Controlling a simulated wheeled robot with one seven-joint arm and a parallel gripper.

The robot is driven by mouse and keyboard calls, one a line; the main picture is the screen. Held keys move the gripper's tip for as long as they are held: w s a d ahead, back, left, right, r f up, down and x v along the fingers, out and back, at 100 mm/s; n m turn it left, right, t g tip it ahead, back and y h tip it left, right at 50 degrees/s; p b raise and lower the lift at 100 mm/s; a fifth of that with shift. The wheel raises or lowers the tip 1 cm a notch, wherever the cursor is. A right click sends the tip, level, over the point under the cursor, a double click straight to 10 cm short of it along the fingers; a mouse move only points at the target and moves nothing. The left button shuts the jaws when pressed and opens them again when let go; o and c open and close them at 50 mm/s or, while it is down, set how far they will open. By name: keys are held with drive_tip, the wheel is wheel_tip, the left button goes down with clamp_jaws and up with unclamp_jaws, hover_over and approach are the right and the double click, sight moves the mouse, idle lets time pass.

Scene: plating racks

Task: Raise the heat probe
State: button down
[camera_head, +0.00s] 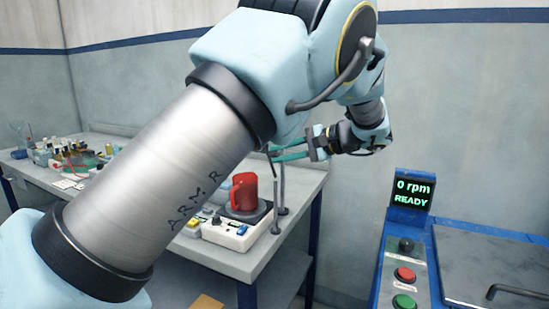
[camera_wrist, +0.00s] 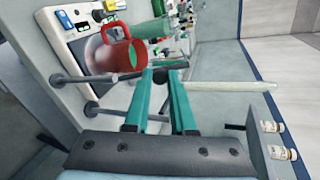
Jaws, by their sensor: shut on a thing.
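My gripper (camera_head: 274,154) is above the back right corner of the hot plate (camera_head: 222,232), right of and higher than the red jug (camera_head: 244,194) on it. In the wrist view my gripper (camera_wrist: 166,76) has its green fingers close around a small dark piece. A pale rod (camera_wrist: 232,86) stretches right from the fingertips; it looks like the probe, but I cannot tell for sure. The red jug (camera_wrist: 115,55) shows green inside. Thin grey posts (camera_head: 282,187) stand beside the jug. The fingers hide part of the held piece.
The side bench (camera_head: 275,240) carries several small bottles and vials at its far left end. A blue console (camera_head: 407,270) at right has a screen reading "0 rpm READY" and red and green buttons. Two small jars (camera_wrist: 278,139) show at the wrist view's right.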

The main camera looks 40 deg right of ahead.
drive_tip(key=shift+s+d+f+t+y+b, duration=0.35)
drive_tip(key=shift+s+t+y+b, duration=0.2)
drive_tip(key=shift+t, duration=0.4)
drive_tip(key=shift+s+d+f+t+y+b, duration=0.3)
drive_tip(key=shift+s+t+y+b, duration=0.2)
drive_tip(key=shift+t+b, duration=0.3)
drive_tip(key=shift+s+d+f+t+y+b, duration=0.3)
drive_tip(key=shift+s+t+y+b, duration=0.2)
drive_tip(key=shift+t, duration=0.55)
drive_tip(key=c, duration=0.7)
unclamp_jaws()
drive_tip(key=shift+c, duration=0.2)
drive_tip(key=shift+f, duration=0.1)
drive_tip(key=b+v, duration=0.3)
drive_tip(key=v, duration=0.7)
drive_tip(key=shift+s+f, duration=0.15)
drive_tip(key=shift+s, duration=0.15)
drive_tip(key=shift+s+d, duration=0.1)
drive_tip(key=shift+d, duration=0.05)
